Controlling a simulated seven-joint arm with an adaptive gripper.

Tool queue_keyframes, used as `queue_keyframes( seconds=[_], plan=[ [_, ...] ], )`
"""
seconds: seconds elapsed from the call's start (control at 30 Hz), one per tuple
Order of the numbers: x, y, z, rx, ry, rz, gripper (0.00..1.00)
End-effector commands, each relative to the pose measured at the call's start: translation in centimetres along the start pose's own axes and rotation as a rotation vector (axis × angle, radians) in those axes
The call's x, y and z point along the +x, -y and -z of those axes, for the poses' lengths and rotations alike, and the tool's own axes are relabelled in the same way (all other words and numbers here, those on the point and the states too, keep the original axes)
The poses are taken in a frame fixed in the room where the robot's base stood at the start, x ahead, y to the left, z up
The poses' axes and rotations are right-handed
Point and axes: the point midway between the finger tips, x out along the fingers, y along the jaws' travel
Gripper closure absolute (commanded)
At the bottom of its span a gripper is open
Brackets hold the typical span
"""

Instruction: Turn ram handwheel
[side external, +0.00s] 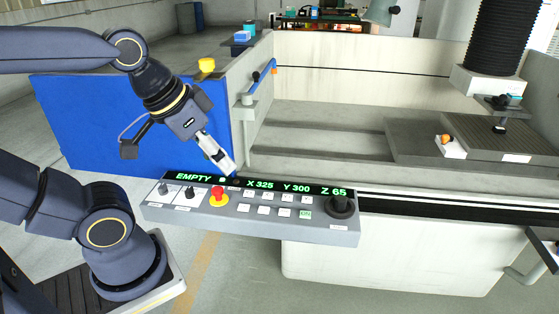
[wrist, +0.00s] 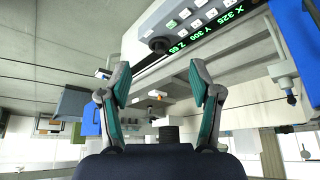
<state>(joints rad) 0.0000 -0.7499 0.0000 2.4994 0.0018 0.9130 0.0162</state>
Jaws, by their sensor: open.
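A round black handwheel (side external: 341,206) sits at the right end of the grey control panel (side external: 300,232); I cannot read a label that marks it as the ram handwheel. In the wrist view the handwheel (wrist: 160,45) shows above the gap between the fingers. My gripper (side external: 233,176) is over the panel's back edge, left of the handwheel and apart from it, pointing down and to the right. In the wrist view my gripper (wrist: 162,85) has its two fingers spread with nothing between them.
The panel also carries a red stop button (side external: 218,193), two small black knobs and several push buttons. The display (side external: 265,184) reads EMPTY, X 325, Y 300, Z 65. Behind is the open machine tank (side external: 320,130). A black bellows column (side external: 500,35) hangs at the right.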

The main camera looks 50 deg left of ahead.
Motion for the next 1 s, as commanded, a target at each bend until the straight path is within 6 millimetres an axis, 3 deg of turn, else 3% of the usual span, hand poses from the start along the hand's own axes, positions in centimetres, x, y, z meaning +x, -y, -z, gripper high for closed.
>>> queue_keyframes(
  seconds=[0.17,0.27,0.37,0.47,0.57,0.73,0.87,1.0],
  plan=[
    [-3.3,0.3,4.2,0.081,-0.04,0.032,0.36],
    [-4.6,0.2,8.8,0.146,-0.023,0.058,0.36],
    [-4.5,0.0,13.6,0.21,0.018,0.076,0.36],
    [-3.0,-0.4,18.4,0.267,0.067,0.081,0.36],
    [0.1,-0.8,22.8,0.313,0.125,0.072,0.36],
    [8.3,-1.1,28.0,0.358,0.232,0.03,0.36],
    [15.8,-0.9,29.3,0.359,0.314,-0.016,0.36],
    [22.5,-0.8,28.4,0.341,0.391,-0.059,0.36]
  ],
)
